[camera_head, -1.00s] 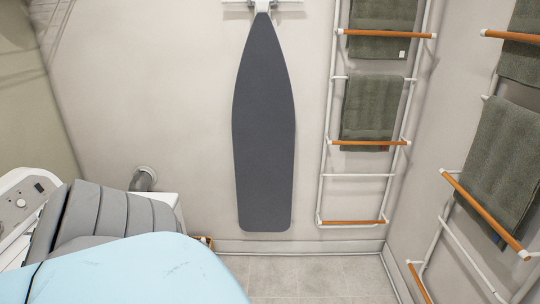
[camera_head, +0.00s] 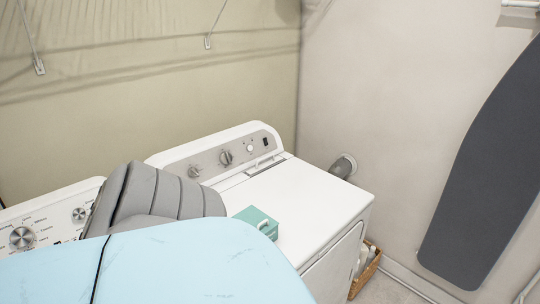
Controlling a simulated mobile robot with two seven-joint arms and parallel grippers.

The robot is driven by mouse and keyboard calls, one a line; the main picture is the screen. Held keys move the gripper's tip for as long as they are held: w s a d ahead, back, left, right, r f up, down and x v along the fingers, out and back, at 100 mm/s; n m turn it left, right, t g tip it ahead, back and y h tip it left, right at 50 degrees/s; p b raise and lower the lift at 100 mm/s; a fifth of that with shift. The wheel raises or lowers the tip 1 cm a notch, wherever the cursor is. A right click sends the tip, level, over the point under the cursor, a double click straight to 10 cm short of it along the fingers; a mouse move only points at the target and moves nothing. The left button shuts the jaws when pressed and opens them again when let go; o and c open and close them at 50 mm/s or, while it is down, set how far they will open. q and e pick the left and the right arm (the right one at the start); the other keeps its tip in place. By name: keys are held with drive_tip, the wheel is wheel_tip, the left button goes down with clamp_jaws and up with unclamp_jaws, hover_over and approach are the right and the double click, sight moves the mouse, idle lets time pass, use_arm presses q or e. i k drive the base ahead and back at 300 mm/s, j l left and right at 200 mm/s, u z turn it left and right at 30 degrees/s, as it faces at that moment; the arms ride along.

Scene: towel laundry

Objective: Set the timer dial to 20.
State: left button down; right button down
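A white machine (camera_head: 320,190) with a raised back panel (camera_head: 215,152) stands in the middle. Its panel carries several round controls: a dial (camera_head: 194,171) at the left, a dial (camera_head: 225,158) in the middle and a small light knob (camera_head: 249,148) at the right. A second white machine at the left has a large silver dial (camera_head: 22,238) and a smaller dial (camera_head: 78,214) on its panel. The markings are too small to read, so I cannot tell which one is the timer dial or its setting. Neither of my grippers is in view.
A teal box (camera_head: 257,222) sits on the middle machine's top. A basket (camera_head: 366,270) with bottles stands on the floor at its right. A grey ironing board (camera_head: 480,170) hangs on the right wall. Parts of my own body cover the lower left.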

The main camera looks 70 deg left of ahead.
sight(225, 158)
drive_tip(key=l+u, duration=0.1)
drive_tip(key=u, duration=1.7)
drive_tip(key=k+u, duration=0.35)
drive_tip(key=k, duration=0.3)
drive_tip(key=u, duration=1.8)
drive_tip(key=l+u, duration=0.45)
drive_tip(key=k+l+u, duration=0.15)
drive_tip(key=u, duration=0.3)
drive_tip(key=k+l, duration=0.3)
drive_tip(key=l, duration=0.15)
drive_tip(key=k+l, duration=0.3)
drive_tip(key=l, duration=0.2)
drive_tip(key=k+l, duration=0.65)
drive_tip(key=l, duration=0.3)
